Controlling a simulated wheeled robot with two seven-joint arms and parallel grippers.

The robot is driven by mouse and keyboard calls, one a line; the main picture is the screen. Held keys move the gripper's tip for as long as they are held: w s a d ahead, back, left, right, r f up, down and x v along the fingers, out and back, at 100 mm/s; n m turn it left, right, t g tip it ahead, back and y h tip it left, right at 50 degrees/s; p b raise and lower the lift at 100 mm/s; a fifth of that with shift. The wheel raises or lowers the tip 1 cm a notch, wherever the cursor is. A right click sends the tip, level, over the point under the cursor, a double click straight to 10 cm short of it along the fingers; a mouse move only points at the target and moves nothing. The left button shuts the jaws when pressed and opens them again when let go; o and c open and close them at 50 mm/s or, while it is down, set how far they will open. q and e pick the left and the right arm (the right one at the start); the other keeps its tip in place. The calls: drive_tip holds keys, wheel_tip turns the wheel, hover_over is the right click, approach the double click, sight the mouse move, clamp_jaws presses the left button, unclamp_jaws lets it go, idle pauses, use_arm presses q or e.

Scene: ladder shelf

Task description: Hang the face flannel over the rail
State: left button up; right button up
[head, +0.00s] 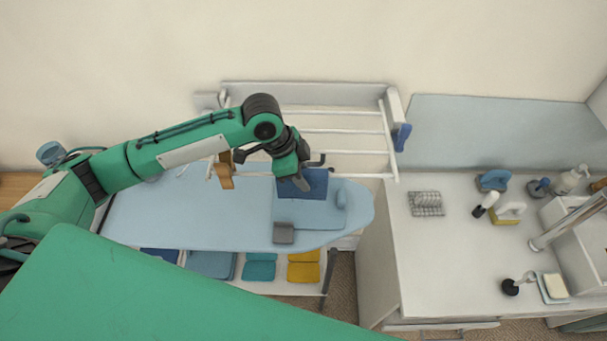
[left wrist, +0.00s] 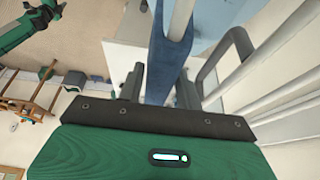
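The dark blue face flannel (head: 317,183) hangs at the front rail (head: 360,178) of the white ladder shelf in the head view. In the left wrist view the flannel (left wrist: 170,50) lies across a white rail (left wrist: 182,15), which passes out of sight under it. My left gripper (head: 305,178) is right at the flannel. In the left wrist view its fingers (left wrist: 160,90) stand apart on either side of the cloth. Any contact with the cloth is unclear. A green arm with a dark end (left wrist: 48,12), apparently my right one, shows small at the top left there.
A light blue board (head: 180,215) with a folded light blue cloth (head: 310,212) lies below the rails. A brown piece (head: 223,170) hangs left of my gripper and a blue item (head: 402,137) at the right post. A white counter (head: 450,260) stands right.

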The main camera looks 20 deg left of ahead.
use_arm(q)
drive_tip(key=shift+v, duration=1.05)
drive_tip(key=shift+r, duration=0.1)
drive_tip(key=o, duration=0.6)
drive_tip(key=c, duration=0.6)
drive_tip(key=shift+v, duration=4.55)
drive_tip(key=shift+a, duration=0.1)
